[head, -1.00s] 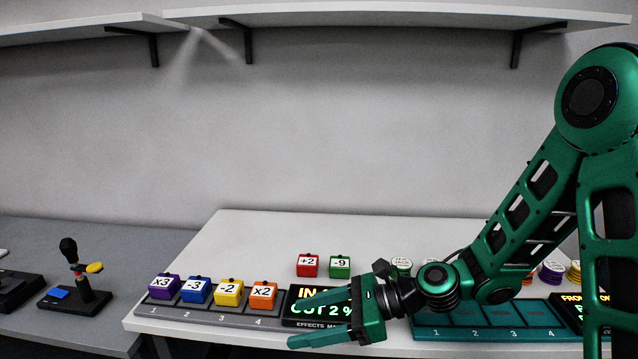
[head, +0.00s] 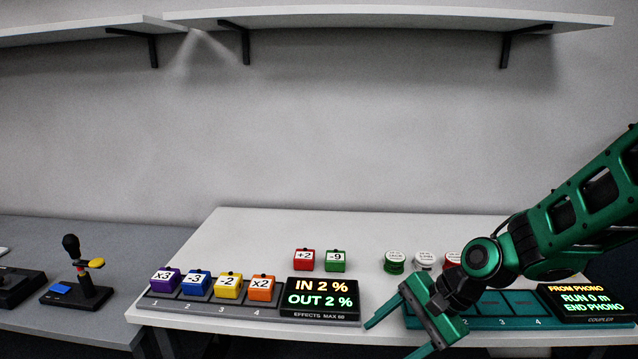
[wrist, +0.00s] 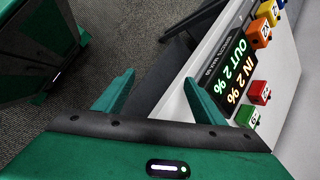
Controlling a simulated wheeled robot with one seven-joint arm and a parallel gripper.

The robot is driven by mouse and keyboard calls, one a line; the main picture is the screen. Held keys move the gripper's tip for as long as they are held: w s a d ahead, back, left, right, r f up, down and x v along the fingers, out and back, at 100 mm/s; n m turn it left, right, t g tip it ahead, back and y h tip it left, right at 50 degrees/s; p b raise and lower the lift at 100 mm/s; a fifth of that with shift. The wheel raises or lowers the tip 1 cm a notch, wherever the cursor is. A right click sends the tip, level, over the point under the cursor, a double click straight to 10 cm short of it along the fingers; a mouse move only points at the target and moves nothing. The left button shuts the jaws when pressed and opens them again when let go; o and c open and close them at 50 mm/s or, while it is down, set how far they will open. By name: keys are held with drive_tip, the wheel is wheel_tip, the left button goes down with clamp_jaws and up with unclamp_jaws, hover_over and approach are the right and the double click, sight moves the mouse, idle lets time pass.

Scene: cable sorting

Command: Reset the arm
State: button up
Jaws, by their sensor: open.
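My gripper (head: 396,334) is at the front edge of the white table (head: 240,222), in front of the gap between the effects board and the coupler board. Its two green fingers are spread wide with nothing between them. In the wrist view my gripper (wrist: 160,95) is open and empty over the table edge and the dark floor. My green arm reaches in from the right and hides part of the coupler board (head: 520,303).
The effects board (head: 207,302) holds purple, blue, yellow and orange cubes beside a display reading IN 2 %, OUT 2 %. A red cube (head: 304,260) and a green cube (head: 335,261) stand behind. Spools (head: 395,262) stand behind the coupler board. A joystick (head: 80,280) is at left.

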drive_tip(key=s+d+r+n+h, duration=0.2)
drive_tip(key=s+d+r+h, duration=0.1)
drive_tip(key=s+d, duration=0.6)
drive_tip(key=s+d+r+n+g+h, duration=0.1)
drive_tip(key=s+d+r+n+h, duration=0.2)
drive_tip(key=s+d, duration=0.6)
drive_tip(key=d+r, duration=0.1)
drive_tip(key=d, duration=0.7)
drive_tip(key=shift+s+d+r+g, duration=0.3)
drive_tip(key=shift+d+r, duration=0.05)
drive_tip(key=shift+d, duration=0.05)
